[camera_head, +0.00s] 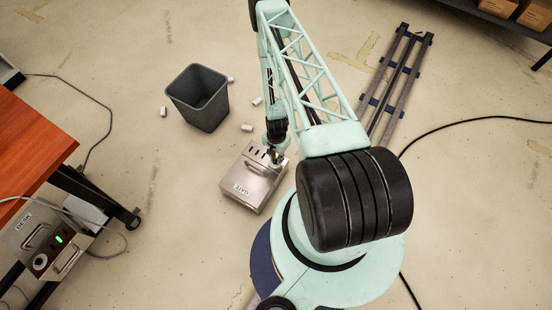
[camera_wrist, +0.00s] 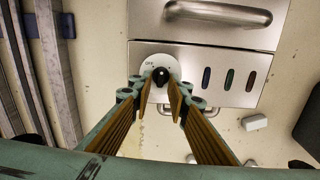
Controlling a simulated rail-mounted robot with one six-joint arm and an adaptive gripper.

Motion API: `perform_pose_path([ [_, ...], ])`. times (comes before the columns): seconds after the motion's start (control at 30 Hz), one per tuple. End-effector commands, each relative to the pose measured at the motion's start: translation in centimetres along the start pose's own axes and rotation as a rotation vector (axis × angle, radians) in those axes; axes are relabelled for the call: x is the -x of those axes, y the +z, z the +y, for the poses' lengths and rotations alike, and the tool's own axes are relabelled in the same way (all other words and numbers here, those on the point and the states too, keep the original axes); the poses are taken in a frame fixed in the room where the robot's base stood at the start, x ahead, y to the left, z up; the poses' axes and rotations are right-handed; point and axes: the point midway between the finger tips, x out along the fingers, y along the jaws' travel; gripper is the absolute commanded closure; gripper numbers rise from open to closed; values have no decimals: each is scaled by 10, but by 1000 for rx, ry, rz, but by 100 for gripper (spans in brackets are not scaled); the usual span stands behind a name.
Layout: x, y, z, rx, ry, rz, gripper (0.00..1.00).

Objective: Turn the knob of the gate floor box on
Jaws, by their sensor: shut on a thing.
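The gate floor box (camera_head: 254,184) is a silver metal box labelled GATE on the floor, below my arm in the head view. In the wrist view its metal face (camera_wrist: 205,65) carries a black knob (camera_wrist: 160,76) on a white round dial, with OFF printed at the dial's upper left. Three small coloured windows beside the dial look unlit. My gripper (camera_wrist: 159,88) has its two fingers on either side of the knob and is shut on it. In the head view my gripper (camera_head: 277,152) is at the box's upper right end, partly hidden by my arm.
A grey bin (camera_head: 200,98) stands left of my arm, with small white cylinders on the floor around it. A DESK box (camera_head: 48,243) with a green light is by the orange table (camera_head: 30,145). Metal rails (camera_head: 396,85) lie at the right, near a black cable.

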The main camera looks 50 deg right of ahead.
Motion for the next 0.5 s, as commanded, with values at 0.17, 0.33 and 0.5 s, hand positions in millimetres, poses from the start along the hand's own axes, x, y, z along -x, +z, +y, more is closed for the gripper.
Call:
perform_pose_path([
  [0.17,0,0,1,-135,0,0,94],
  [0.33,0,0,2,-268,0,0,94],
  [0.5,0,1,4,-399,0,0,94],
])
